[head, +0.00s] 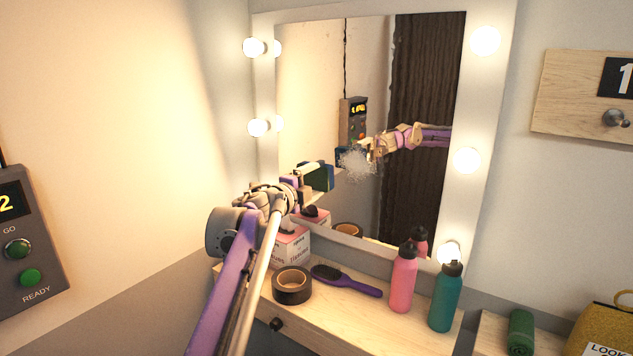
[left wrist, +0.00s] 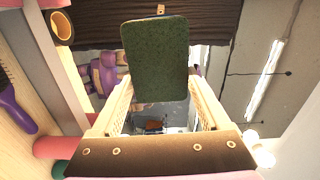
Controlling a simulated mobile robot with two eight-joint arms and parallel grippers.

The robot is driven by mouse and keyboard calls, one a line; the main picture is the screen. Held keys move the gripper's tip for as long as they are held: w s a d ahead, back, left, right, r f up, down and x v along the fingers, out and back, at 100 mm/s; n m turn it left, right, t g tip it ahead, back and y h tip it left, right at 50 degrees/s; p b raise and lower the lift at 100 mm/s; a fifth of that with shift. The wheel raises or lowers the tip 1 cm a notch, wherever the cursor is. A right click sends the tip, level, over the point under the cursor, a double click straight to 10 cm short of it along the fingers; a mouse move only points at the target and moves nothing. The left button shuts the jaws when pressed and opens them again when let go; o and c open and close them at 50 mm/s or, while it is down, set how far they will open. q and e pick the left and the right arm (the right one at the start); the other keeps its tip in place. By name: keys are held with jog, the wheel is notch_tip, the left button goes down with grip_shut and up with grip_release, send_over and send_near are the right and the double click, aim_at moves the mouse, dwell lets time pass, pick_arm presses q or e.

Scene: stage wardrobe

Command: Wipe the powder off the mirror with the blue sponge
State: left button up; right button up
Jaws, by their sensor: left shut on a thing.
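The mirror (head: 310,80) stands on the counter in a white frame with round bulbs. A pale, speckled powder patch (head: 356,164) lies on its glass, left of the middle. My left gripper (head: 304,182) is shut on the blue sponge (head: 318,177), just left of the powder. In the left wrist view the sponge's dark green face (left wrist: 155,60) shows between the fingers. The sponge and its reflection look apart, so it seems clear of the glass. The purple arm in the glass is my reflection. My right gripper is not in view.
Below the mirror, the counter (head: 325,325) holds a small box (head: 291,247), a tape roll (head: 292,285), a purple hairbrush (head: 346,281), a pink bottle (head: 403,280) and a teal bottle (head: 445,298). A control box (head: 28,235) is on the left wall.

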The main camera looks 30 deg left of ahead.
aim_at(342, 167)
pick_arm(q)
jog(key=shift+w+d+r+p, duration=0.1)
jog(key=shift+w+d+p, duration=0.1)
jog(key=shift+w, duration=0.3)
jog(key=shift+w+d+r+p, duration=0.1)
jog(key=shift+w+p, duration=0.05)
jog(key=shift+w, duration=0.3)
jog(key=shift+w+d+f+p, duration=0.15)
jog(key=shift+w+p, duration=0.45)
jog(key=shift+w, duration=1.4)
jog(key=shift+w+d+p, duration=0.2)
jog(key=shift+w+p, duration=0.4)
jog(key=shift+w, duration=0.5)
